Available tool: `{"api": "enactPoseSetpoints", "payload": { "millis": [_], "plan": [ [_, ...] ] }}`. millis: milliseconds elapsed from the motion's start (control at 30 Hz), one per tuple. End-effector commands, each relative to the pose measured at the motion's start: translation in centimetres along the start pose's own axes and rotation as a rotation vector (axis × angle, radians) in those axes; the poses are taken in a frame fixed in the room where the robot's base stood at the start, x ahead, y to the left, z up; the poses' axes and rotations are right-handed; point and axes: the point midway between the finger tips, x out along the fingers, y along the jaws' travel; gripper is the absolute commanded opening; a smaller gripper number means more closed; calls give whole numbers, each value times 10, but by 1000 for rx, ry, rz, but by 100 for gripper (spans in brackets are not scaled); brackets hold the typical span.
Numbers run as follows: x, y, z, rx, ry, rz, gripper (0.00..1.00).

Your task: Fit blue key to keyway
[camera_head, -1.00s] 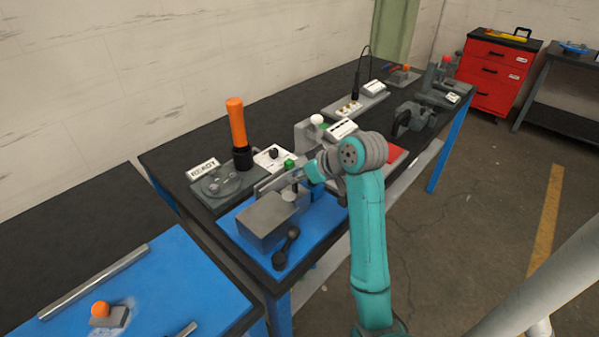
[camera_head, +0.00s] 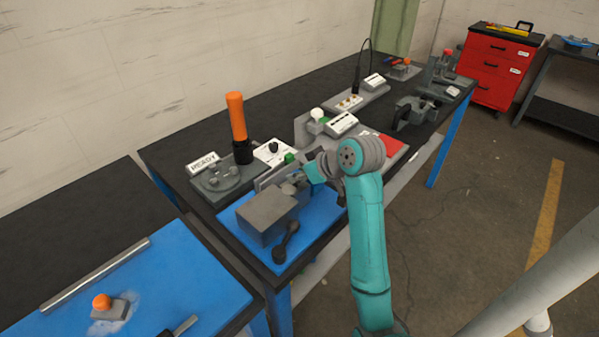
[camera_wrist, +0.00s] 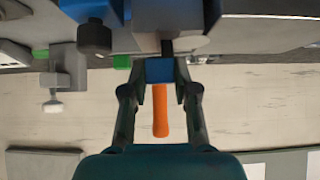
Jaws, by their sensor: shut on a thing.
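The blue key (camera_wrist: 160,71) is a small blue block in the wrist view. My gripper (camera_wrist: 162,76) is shut on it, with a fingertip on each side. A short dark shaft-like part (camera_wrist: 167,47) shows just beyond the key, below a grey block (camera_wrist: 165,18). I cannot tell whether the key touches that part, and I cannot make out the keyway. In the head view my gripper (camera_head: 312,172) is low over the blue mat (camera_head: 318,222), behind a grey box (camera_head: 268,212).
A dark two-knobbed lever (camera_head: 287,240) lies beside the grey box. An orange-handled post (camera_head: 237,117) stands behind, near the READY fixture (camera_head: 212,178). A grey fixture with a white knob (camera_head: 317,114) stands close behind my gripper. The mat's front right is clear.

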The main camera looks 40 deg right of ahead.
Motion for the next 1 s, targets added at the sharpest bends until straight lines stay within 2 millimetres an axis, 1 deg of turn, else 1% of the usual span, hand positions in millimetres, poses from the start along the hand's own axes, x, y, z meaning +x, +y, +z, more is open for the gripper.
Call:
{"api": "enactPoseSetpoints", "payload": {
  "millis": [700, 733, 767, 800, 833, 1000],
  "plan": [
    [10, 0, 11, 0, 0, 0, 0],
    [10, 0, 11, 0, 0, 0, 34],
    [10, 0, 11, 0, 0, 0, 41],
    [10, 0, 11, 0, 0, 0, 51],
    [10, 0, 11, 0, 0, 0, 58],
    [10, 0, 11, 0, 0, 0, 58]
  ]
}}
